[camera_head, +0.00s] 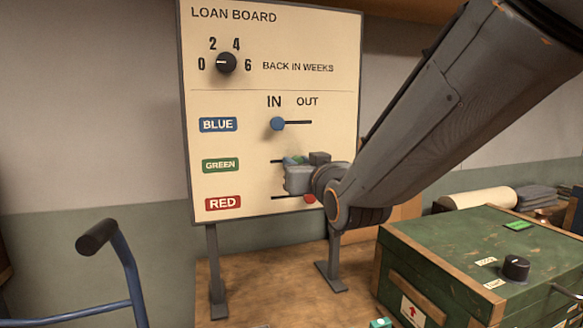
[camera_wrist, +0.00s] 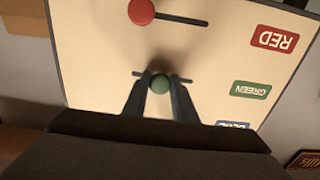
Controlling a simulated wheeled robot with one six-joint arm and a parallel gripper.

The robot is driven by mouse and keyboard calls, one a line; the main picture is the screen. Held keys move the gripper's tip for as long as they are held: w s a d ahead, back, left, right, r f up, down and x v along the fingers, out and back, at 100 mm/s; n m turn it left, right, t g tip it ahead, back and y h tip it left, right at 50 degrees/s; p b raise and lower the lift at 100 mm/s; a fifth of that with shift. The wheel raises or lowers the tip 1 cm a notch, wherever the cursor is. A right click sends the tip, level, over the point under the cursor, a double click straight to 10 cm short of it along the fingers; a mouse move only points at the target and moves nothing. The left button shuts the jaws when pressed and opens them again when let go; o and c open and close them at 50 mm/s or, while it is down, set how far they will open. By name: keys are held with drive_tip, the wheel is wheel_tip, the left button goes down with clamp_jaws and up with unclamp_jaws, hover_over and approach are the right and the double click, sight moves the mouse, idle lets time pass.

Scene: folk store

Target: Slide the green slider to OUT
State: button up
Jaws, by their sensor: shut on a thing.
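The green slider's round knob (camera_wrist: 160,85) sits between the two fingers of my gripper (camera_wrist: 161,77), which is shut on it, in the wrist view. Its dark slot shows on both sides of the fingers, so the knob stands around the middle of its travel. In the head view my gripper (camera_head: 294,162) is at the GREEN row, and it hides most of the knob and the right part of the slot. The loan board (camera_head: 236,110) stands upright, with IN at the left and OUT at the right above the sliders.
The blue slider (camera_head: 278,124) is at the IN end. The red slider (camera_head: 310,198) is at the OUT end, just below my gripper. A dial (camera_head: 226,62) is higher on the board. A green box (camera_head: 455,255) stands at right, and a blue-framed handle (camera_head: 97,236) at left.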

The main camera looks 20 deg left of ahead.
drive_tip(key=shift+w+d+b, duration=0.55)
drive_tip(key=shift+w+d, duration=0.5)
drive_tip(key=shift+d, duration=0.2)
drive_tip(key=o, duration=1)
drive_tip(key=shift+c, duration=0.2)
drive_tip(key=v, duration=0.9)
